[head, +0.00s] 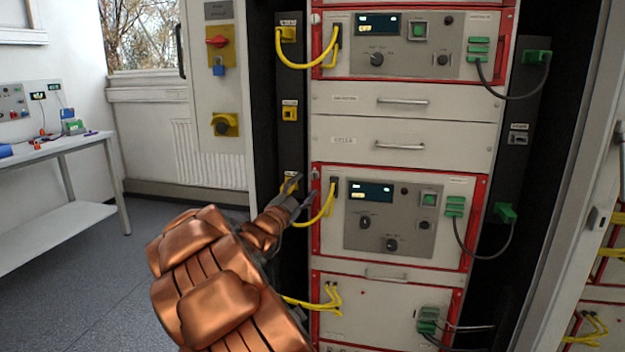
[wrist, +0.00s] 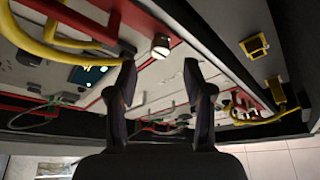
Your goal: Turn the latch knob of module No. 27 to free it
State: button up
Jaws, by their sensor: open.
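The lower module (head: 452,236) has a red frame, a dark display and several knobs on its grey panel. Its number is too small to read. A small pale latch knob (head: 316,174) sits at its upper left corner. In the wrist view, a white round knob with a dark slot (wrist: 160,46) shows beyond and between the fingertips. My gripper (head: 303,190) is at the left edge of this module, its two fingers apart and empty. In the wrist view the open gripper (wrist: 160,72) points toward the knob, without visible contact.
A yellow cable (head: 322,214) loops just beside my fingers, from a yellow socket (head: 291,182) on the black side strip (head: 290,145). An upper module (head: 447,75) has similar cables.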

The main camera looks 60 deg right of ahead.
aim_at(313, 177)
jog(key=shift+x, duration=2.75)
jog(key=shift+w, duration=0.1)
jog(key=shift+c, duration=0.4)
grip_shut()
